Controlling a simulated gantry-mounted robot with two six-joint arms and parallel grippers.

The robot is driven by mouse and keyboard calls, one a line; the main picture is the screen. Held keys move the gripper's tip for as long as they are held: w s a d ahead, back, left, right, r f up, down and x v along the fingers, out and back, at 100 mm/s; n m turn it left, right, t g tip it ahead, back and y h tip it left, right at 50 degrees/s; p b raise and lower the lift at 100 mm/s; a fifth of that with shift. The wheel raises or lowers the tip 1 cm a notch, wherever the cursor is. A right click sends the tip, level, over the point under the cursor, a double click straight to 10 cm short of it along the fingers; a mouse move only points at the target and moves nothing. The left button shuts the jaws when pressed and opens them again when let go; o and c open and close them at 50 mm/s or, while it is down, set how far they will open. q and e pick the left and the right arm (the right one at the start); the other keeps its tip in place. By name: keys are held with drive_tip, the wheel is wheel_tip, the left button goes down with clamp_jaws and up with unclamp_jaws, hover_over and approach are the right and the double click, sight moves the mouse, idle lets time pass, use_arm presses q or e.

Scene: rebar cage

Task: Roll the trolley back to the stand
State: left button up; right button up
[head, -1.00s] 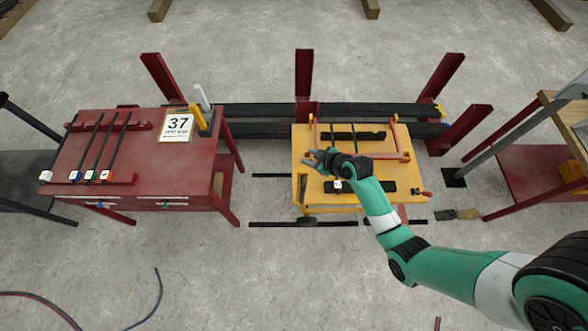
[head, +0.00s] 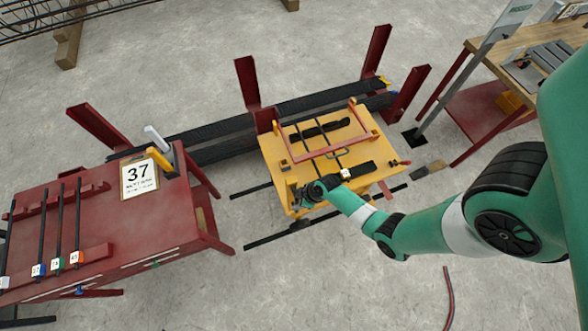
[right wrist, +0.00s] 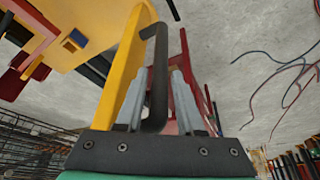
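The trolley (head: 275,160) is a yellow-topped cart with a red frame on top, standing over dark floor rails in the head view. My right gripper (head: 305,193) is at its front left corner. In the right wrist view, a black bar handle (right wrist: 155,75) stands between the two grey fingers of my right gripper (right wrist: 158,100), which look closed about it. The yellow trolley side (right wrist: 122,70) is just left of the handle. Which piece is the stand is not marked; a red bench (head: 110,235) with a "37" sign (head: 140,177) is left of the trolley. My left gripper is out of view.
Red posts (head: 247,80) and long black beams (head: 215,145) run behind the trolley. A wood-topped bench (head: 555,60) stands at the right. A gap of floor with dark rails (head: 280,237) separates trolley and red bench. A red hose (head: 449,295) lies in front.

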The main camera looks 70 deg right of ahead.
use_arm(q)
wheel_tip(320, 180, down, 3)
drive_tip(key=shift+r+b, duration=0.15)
drive_tip(key=shift+b, duration=0.55)
use_arm(e)
drive_tip(key=x, duration=0.3)
clamp_jaws()
idle(0.6)
